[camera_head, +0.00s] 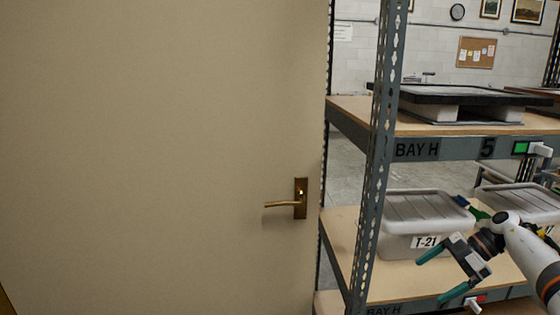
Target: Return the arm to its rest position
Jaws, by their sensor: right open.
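My right arm (532,258) comes in from the lower right, in front of the shelving. Its right gripper (442,273) is open, with two green fingertips spread apart and nothing between them. It shows in front of the lower shelf, just below and right of the T-21 label on a grey lidded bin (400,243). I cannot tell whether it touches the shelf. My left gripper is not in view.
A closed beige door (150,150) with a brass handle (285,204) fills the left. A grey metal rack post (378,160) stands beside it. The upper shelf (352,107) holds a dark-framed flat piece (470,95). Another lidded bin (515,197) stands behind my arm.

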